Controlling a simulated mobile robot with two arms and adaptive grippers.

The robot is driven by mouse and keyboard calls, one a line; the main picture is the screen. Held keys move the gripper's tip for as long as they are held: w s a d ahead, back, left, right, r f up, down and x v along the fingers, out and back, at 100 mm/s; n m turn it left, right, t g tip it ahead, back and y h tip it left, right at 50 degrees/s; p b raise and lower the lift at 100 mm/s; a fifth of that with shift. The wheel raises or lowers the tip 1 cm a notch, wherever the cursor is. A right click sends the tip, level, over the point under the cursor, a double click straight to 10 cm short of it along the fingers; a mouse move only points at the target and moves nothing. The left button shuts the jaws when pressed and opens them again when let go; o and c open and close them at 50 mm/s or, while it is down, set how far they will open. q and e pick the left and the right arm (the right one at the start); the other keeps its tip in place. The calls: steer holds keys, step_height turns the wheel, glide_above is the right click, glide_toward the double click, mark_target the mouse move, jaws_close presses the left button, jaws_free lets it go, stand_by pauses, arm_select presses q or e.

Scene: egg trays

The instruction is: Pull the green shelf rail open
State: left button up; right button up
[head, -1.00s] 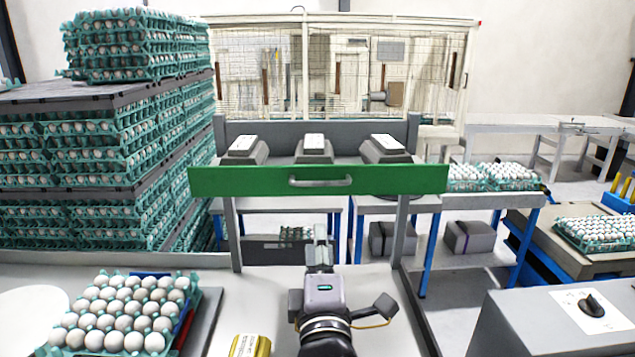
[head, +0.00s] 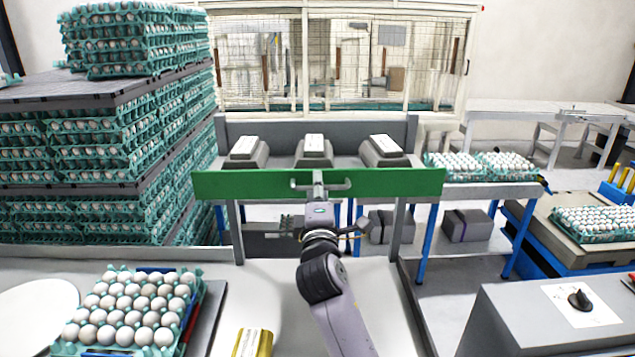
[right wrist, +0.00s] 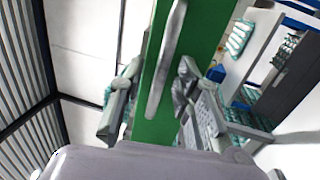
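The green shelf rail (head: 232,186) spans the front of a grey shelf, with a metal bar handle (head: 342,186) at its middle. My right gripper (head: 318,182) is at the handle, its fingertips overlapping the bar in the head view. In the right wrist view, the green rail (right wrist: 153,129) runs up the picture and the handle (right wrist: 166,62) lies between the two parted fingers of my right gripper (right wrist: 152,98). The fingers look open, one on each side of the handle; contact is not clear. My left gripper is not in view.
Three grey boxes with white tops, one of them in the middle (head: 314,150), stand on the shelf behind the rail. An egg tray (head: 62,346) sits at lower left, near a yellow item (head: 264,344). Tall stacks of egg trays (head: 150,206) rise at left.

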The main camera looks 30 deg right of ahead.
steer(key=shift+w+d+r, duration=0.1)
steer(key=shift+w+d, duration=0.05)
steer(key=shift+w, duration=0.1)
steer(key=shift+c, duration=0.4)
jaws_close()
stand_by(0.4)
